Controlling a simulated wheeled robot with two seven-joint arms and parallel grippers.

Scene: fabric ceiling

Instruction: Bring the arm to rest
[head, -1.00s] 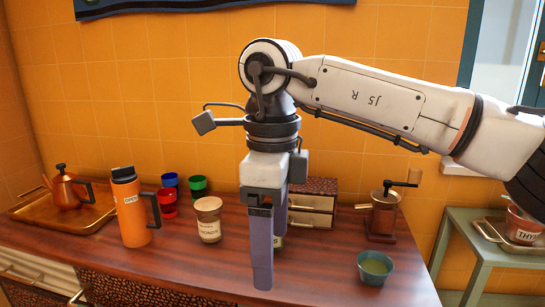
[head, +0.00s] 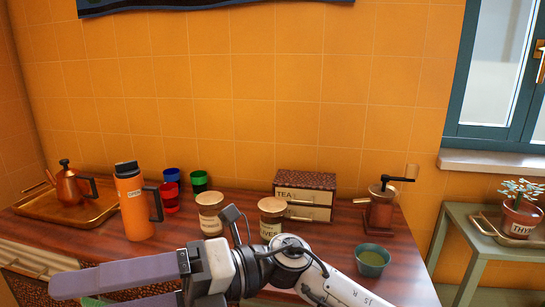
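My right arm comes in from the lower right, low along the front of the counter. Its gripper (head: 75,293) lies sideways at the bottom left, with the purple fingers pointing left. The lower finger is partly cut off by the picture's edge. My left gripper is not in view.
The wooden counter (head: 330,240) holds an orange flask (head: 132,205), two lidded jars (head: 209,212) (head: 271,215), coloured cups (head: 168,198), a tea box (head: 306,198), a grinder (head: 380,207), a green-filled bowl (head: 372,260) and a copper pot (head: 70,187) on a tray (head: 40,205). A potted thyme (head: 520,215) stands right.

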